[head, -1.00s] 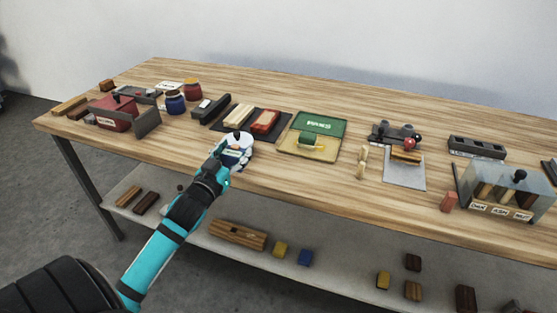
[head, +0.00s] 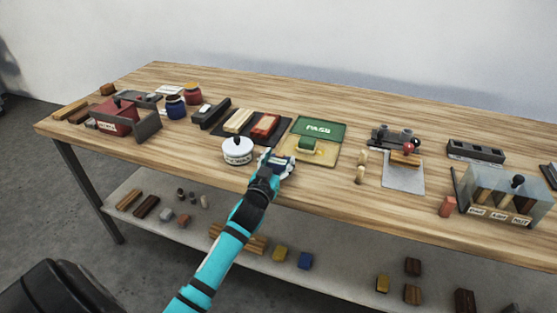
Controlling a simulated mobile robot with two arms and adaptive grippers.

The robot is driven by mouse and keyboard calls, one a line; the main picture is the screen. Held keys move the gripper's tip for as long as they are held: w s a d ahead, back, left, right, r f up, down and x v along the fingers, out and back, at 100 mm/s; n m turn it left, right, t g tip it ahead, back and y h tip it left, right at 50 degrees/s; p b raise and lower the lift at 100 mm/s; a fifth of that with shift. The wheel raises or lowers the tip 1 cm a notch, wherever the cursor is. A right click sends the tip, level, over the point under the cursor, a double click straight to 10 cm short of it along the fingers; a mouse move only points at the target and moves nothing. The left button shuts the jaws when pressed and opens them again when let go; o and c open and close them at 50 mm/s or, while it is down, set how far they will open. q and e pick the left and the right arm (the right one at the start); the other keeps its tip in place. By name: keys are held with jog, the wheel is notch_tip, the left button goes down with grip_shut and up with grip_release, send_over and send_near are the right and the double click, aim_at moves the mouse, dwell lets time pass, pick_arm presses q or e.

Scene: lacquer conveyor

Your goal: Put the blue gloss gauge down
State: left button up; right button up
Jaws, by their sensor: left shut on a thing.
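My left gripper (head: 274,161) is at the front of the bench, between the white lidded pot and the tan panel. It is shut on a small blue-grey thing with a pale face, which I take to be the blue gloss gauge (head: 283,161). The fingers hide part of it, and I cannot tell whether it touches the bench top. The tan panel (head: 325,157) lies just right of the gripper, with a green block (head: 308,145) on it and a green board reading PASS (head: 318,129) behind. My right gripper is not in view.
A dark tray (head: 284,127) with a pale and a red block lies behind. Short pale pegs (head: 361,172) stand right of the panel. The wooden bench (head: 200,151) has free room along its front edge.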

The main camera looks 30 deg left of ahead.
pick_arm(q)
jog(key=shift+r, duration=0.1)
jog(key=o, duration=1.4)
jog(key=shift+f, duration=0.2)
jog(key=shift+o, duration=0.2)
